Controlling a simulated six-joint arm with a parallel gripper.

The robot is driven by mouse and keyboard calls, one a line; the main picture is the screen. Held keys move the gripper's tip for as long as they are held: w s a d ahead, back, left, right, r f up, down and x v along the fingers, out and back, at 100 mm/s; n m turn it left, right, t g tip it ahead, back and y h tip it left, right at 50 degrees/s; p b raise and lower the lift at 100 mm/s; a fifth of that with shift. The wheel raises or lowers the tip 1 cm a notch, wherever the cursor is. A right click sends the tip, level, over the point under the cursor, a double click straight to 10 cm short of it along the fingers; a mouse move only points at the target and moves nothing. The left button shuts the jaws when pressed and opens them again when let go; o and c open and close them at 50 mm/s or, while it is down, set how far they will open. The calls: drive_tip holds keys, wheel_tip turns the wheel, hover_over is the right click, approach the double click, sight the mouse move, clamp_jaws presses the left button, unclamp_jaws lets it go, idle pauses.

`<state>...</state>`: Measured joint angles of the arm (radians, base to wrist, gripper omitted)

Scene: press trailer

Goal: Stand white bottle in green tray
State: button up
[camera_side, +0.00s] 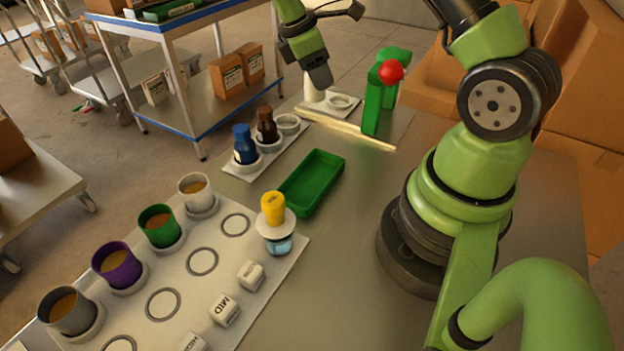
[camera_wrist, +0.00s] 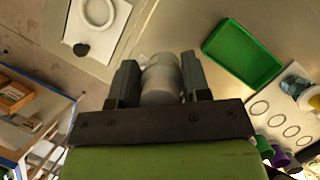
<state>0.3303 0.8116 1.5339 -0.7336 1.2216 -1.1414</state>
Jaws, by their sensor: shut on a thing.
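My gripper (camera_side: 318,82) is at the far end of the table, pointing down, shut on the white bottle (camera_side: 313,93). In the wrist view the white bottle (camera_wrist: 161,80) sits between the two fingers of my gripper (camera_wrist: 160,82). In the side view most of the bottle is hidden by the gripper, and I cannot tell whether its base touches the pad below. The green tray (camera_side: 312,182) lies empty on the table, nearer the side camera than the gripper. It also shows at the upper right of the wrist view (camera_wrist: 243,54).
A blue bottle (camera_side: 244,146) and a brown bottle (camera_side: 266,127) stand in a white rack left of the tray. A green press frame with a red ball (camera_side: 391,71) stands right of the gripper. A white board with cups (camera_side: 200,270) and a yellow-topped item (camera_side: 274,210) is in front.

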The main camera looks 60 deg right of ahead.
drive_tip(key=s+a+m+g+y, duration=0.1)
drive_tip(key=s+a+m+y, duration=0.15)
drive_tip(key=a+m, duration=0.35)
drive_tip(key=s+a+m+y, duration=0.1)
drive_tip(key=s+a+m, duration=0.3)
drive_tip(key=a, duration=0.4)
drive_tip(key=shift+s+d+f, duration=0.1)
drive_tip(key=shift+f, duration=2.3)
drive_tip(key=shift+s+d+f, duration=0.1)
drive_tip(key=shift+f, duration=2.25)
drive_tip(key=shift+f, duration=0.1)
drive_tip(key=o, duration=1.1)
drive_tip(key=shift+c, duration=0.2)
